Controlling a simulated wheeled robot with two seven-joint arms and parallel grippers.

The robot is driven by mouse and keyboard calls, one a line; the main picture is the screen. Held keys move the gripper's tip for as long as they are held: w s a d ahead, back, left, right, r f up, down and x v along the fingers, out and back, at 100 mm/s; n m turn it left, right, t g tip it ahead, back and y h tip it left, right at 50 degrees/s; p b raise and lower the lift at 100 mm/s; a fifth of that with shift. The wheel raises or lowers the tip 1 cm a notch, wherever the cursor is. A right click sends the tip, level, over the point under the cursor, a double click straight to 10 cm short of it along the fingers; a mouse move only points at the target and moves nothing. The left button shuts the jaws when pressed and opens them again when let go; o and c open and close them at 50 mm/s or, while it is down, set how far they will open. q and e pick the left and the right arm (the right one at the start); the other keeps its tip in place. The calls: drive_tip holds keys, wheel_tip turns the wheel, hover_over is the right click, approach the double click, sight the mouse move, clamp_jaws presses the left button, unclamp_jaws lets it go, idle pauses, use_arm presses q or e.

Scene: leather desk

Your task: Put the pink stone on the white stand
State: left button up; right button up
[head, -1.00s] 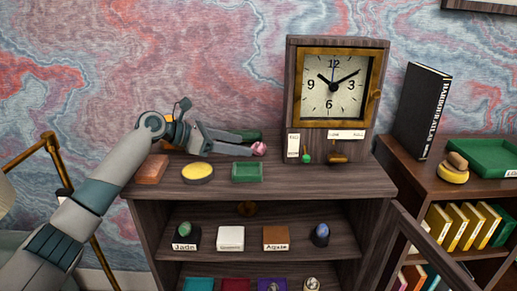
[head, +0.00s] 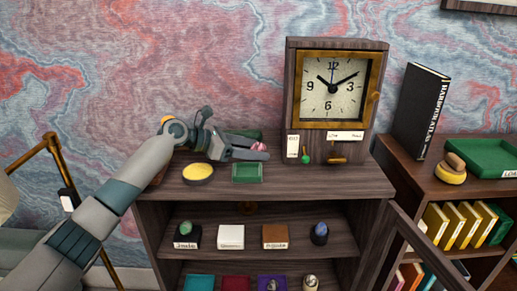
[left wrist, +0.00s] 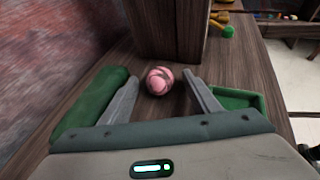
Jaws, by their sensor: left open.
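The pink stone (head: 259,146) lies on the top board of the cabinet, left of the clock; in the head view my gripper partly covers it. In the left wrist view the pink banded stone (left wrist: 159,80) shows between the tips of the two fingers, with gaps at both sides. My left gripper (head: 265,151) is open, low over the board, and holds nothing. The white stand (head: 231,232) is on the shelf below, between a black stand with a green stone and a brown stand; nothing stands on it. My right gripper is in neither view.
The clock (head: 334,97) stands close behind the stone. A green tray (head: 247,173) and a yellow dish (head: 198,173) are on the top board near my gripper. A long green object (left wrist: 92,101) lies beside my left finger. An open cabinet door (head: 425,240) sticks out at right.

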sight(253, 147)
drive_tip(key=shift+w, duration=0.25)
